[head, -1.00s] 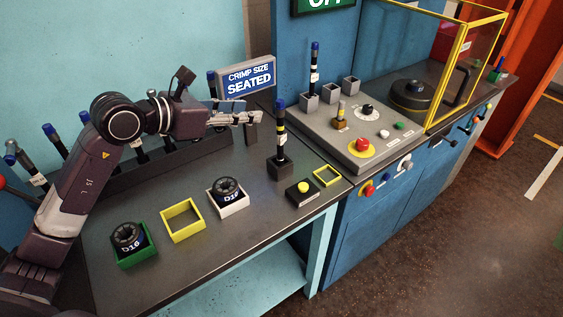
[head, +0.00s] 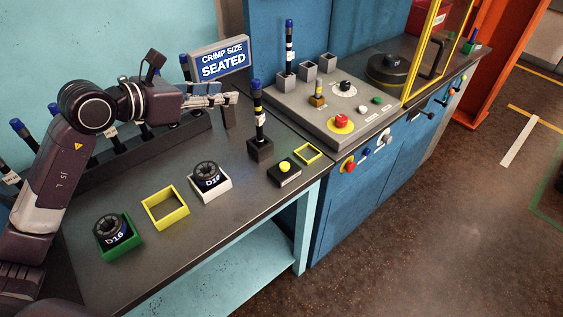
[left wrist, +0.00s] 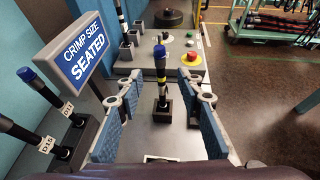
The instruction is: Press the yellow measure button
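The yellow measure button (head: 285,166) sits on a small black box on the dark bench, near its front right corner. My left gripper (head: 236,98) is above the back of the bench, apart from the button and to its upper left in the head view. In the left wrist view its two fingers (left wrist: 160,82) are spread wide with nothing held between them. An upright hose in a dark stand (left wrist: 161,85) shows beyond the gap. The button is not clearly visible there, close to the right finger. My right gripper is out of view.
The hose in its stand (head: 259,130) is between my gripper and the button box. A yellow frame (head: 307,153), a white holder (head: 211,191), another yellow frame (head: 165,208) and a green holder (head: 119,240) lie on the bench. A sign (head: 220,62) reads "CRIMP SIZE SEATED".

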